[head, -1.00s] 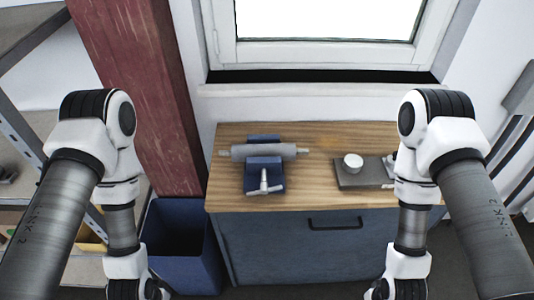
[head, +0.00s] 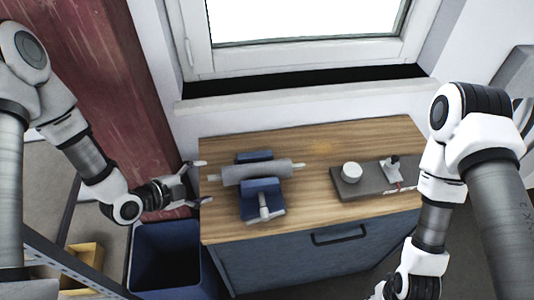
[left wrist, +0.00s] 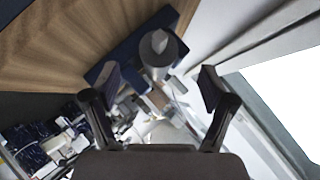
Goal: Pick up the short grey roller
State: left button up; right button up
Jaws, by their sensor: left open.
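The short grey roller (head: 243,174) lies lengthwise across a blue vise (head: 262,189) on the wooden bench top, with thin shaft ends sticking out at both sides. My left gripper (head: 204,182) is open and empty at the bench's left edge, just left of the roller's left end, with its fingers pointing toward it. In the left wrist view the roller (left wrist: 158,48) shows nearly end-on, ahead of and between the open fingers (left wrist: 156,86), apart from them. My right gripper is out of view below the picture.
A grey plate (head: 372,185) with a white round piece (head: 351,172) and a small metal fitting (head: 391,168) lies on the bench's right. A blue bin (head: 168,258) stands at the bench's left. The window sill (head: 300,112) runs behind. Bare wood (head: 315,150) lies between vise and plate.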

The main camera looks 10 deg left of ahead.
aim_at(220, 178)
pick_arm(q)
jog(key=shift+w+d+f, duration=0.2)
jog(key=shift+w+d, duration=0.25)
jog(key=shift+d, duration=0.05)
jog(key=shift+w+d+f, duration=0.2)
jog(key=shift+w+d, duration=0.25)
jog(key=shift+d, duration=0.05)
jog(key=shift+w+d+f+p, duration=0.1)
jog(key=shift+w+d+p, duration=0.05)
jog(key=shift+d+p, duration=0.2)
jog(key=w+f, duration=0.1)
jog(key=w+d+f+p, duration=0.1)
jog(key=w+f, duration=0.1)
jog(key=shift+w+d+p, duration=0.1)
jog(key=shift+d+p, duration=0.2)
jog(key=shift+d, duration=0.1)
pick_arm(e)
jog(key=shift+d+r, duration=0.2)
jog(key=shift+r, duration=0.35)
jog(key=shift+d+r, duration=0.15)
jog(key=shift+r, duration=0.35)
pick_arm(q)
jog(key=c, duration=0.5)
jog(key=shift+r, duration=0.1)
grip_shut()
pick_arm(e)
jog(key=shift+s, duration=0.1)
